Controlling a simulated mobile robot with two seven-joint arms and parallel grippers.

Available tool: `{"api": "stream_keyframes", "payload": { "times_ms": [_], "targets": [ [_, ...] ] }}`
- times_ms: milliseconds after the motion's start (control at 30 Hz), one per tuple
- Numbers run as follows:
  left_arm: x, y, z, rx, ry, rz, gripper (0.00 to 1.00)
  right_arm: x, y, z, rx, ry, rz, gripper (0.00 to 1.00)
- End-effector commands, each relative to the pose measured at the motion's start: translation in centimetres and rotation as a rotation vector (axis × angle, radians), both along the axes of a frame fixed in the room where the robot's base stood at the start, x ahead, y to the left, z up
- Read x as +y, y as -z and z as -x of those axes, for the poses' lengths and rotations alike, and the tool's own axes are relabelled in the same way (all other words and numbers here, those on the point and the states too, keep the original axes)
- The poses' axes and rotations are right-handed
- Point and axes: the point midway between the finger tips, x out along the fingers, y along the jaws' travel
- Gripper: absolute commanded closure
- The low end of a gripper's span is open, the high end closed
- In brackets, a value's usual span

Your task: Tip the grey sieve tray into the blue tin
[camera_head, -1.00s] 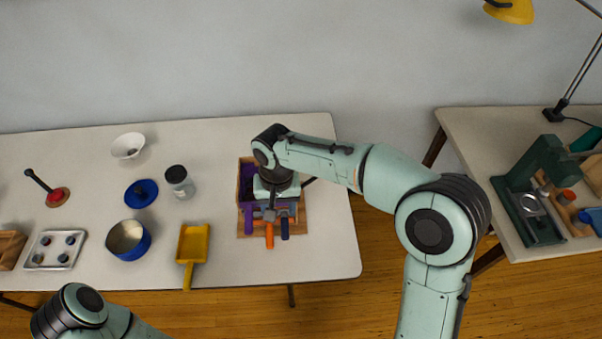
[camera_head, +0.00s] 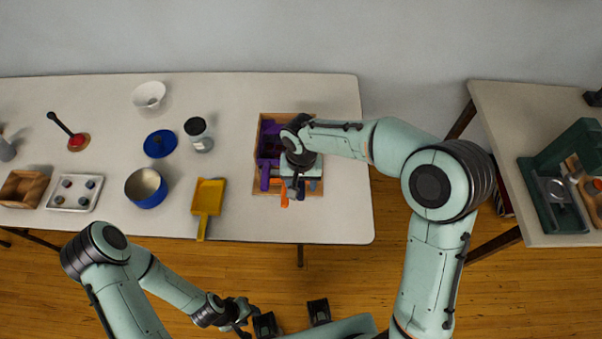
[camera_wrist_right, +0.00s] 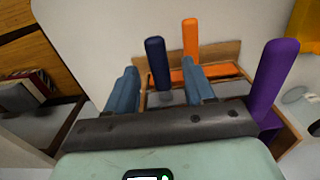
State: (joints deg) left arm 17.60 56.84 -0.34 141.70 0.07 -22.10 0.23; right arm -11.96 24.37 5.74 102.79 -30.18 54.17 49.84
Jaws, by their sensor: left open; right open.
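A shallow grey tray (camera_head: 62,206) with several round pieces in it lies level at the left of the table; I see no sieve holes at this size. The open blue tin (camera_head: 146,190) stands upright to its right; its inside looks empty. My right gripper (camera_head: 300,186) is open over the front right of a wooden crate; its bluish fingers (camera_wrist_right: 160,85) stand apart in the right wrist view, near a navy handle (camera_wrist_right: 156,65). My left gripper (camera_head: 291,318) is open at the bottom edge, in front of the table, apart from tray and tin.
The crate (camera_head: 254,180) holds purple, orange and navy handled things. A yellow scoop (camera_head: 208,195) lies between tin and crate.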

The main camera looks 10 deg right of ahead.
Motion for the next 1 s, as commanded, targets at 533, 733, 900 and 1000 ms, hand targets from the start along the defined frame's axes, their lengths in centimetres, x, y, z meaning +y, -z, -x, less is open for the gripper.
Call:
{"api": "stream_keyframes", "payload": {
  "times_ms": [533,733,900,1000],
  "targets": [
    [0.00,0.04,0.01,0.000,0.000,0.000,0.57,0.00,0.91,0.02,0.000,0.000,0.000,0.86],
    [0.01,0.04,0.01,0.000,0.000,0.000,0.57,0.00,0.89,0.01,0.000,0.000,0.000,1.00],
    [0.00,0.00,-0.01,0.000,0.000,0.000,0.57,0.02,0.70,-0.03,-0.001,0.000,-0.001,1.00],
    [0.00,-0.06,-0.04,-0.001,0.000,0.000,0.57,0.03,0.42,-0.04,-0.002,0.000,-0.001,1.00]
  ]
}}
